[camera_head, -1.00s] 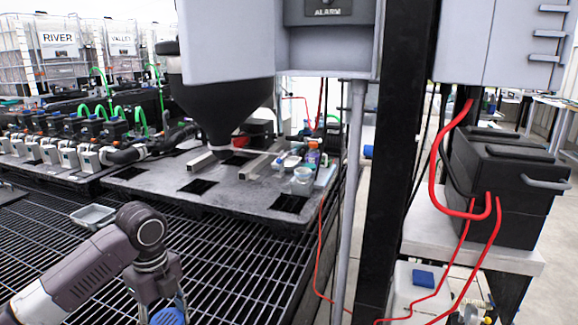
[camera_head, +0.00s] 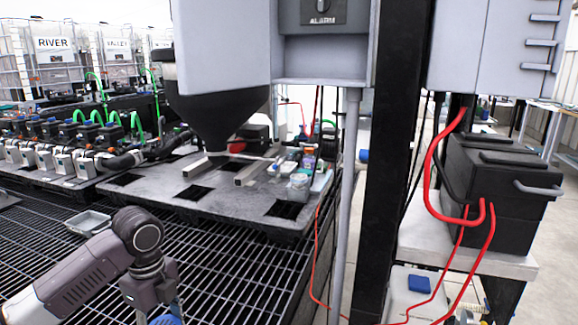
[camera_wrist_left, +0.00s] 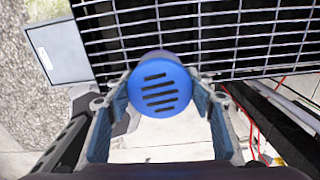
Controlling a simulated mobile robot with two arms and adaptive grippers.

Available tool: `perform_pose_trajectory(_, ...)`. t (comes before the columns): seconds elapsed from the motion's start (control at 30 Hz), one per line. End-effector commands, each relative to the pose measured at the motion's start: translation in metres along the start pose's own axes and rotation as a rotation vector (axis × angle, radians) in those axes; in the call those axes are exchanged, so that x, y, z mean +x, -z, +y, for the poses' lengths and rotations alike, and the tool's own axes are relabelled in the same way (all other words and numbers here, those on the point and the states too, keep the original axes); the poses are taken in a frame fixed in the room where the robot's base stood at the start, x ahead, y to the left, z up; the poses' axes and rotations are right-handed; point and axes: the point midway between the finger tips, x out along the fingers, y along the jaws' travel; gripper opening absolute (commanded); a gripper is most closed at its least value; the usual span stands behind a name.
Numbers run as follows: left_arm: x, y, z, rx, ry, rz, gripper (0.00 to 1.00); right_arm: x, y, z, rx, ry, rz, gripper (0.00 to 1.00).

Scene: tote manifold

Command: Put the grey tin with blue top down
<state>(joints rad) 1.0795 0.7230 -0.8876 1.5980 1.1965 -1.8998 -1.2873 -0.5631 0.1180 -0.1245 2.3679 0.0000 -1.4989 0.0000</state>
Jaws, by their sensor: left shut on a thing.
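The tin's round blue top (camera_wrist_left: 160,84), with dark slots in it, fills the middle of the left wrist view. My left gripper (camera_wrist_left: 157,100) is shut on the tin, a finger on each side of the blue top. The tin's grey body is hidden below its top. In the head view the blue top (camera_head: 166,320) just shows at the bottom edge, under my left wrist. The tin is held near the edge of the black grating (camera_head: 215,255), with pale floor below it in the wrist view. My right gripper is not in view.
A grey tray (camera_head: 88,222) sits on the grating at left. A dark pallet (camera_head: 225,202) behind holds a black hopper (camera_head: 212,118), bottles and a clear cup (camera_head: 298,186). A black post (camera_head: 390,170) and red hoses (camera_head: 480,250) stand at right. The near grating is bare.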

Motion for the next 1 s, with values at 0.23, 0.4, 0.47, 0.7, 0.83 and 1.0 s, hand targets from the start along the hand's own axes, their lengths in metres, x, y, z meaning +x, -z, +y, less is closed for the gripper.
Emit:
perform_pose_trajectory(0.23, -0.028, 0.015, 0.006, -0.206, 0.001, -0.001, 0.23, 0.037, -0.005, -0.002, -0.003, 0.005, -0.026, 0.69)
perform_pose_trajectory(0.4, -0.05, 0.029, 0.013, -0.412, 0.001, -0.001, 0.23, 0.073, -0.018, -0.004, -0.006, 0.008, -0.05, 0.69)
perform_pose_trajectory(0.47, -0.057, 0.035, 0.017, -0.488, 0.0, -0.001, 0.23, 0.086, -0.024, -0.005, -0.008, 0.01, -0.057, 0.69)
perform_pose_trajectory(0.7, -0.085, 0.056, 0.032, -0.793, 0.001, -0.001, 0.23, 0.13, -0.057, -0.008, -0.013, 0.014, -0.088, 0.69)
perform_pose_trajectory(0.83, -0.1, 0.067, 0.042, -0.958, 0.001, -0.001, 0.23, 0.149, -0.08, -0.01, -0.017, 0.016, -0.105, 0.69)
perform_pose_trajectory(1.0, -0.118, 0.081, 0.057, -1.173, 0.0, -0.001, 0.23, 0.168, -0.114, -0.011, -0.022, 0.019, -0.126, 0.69)
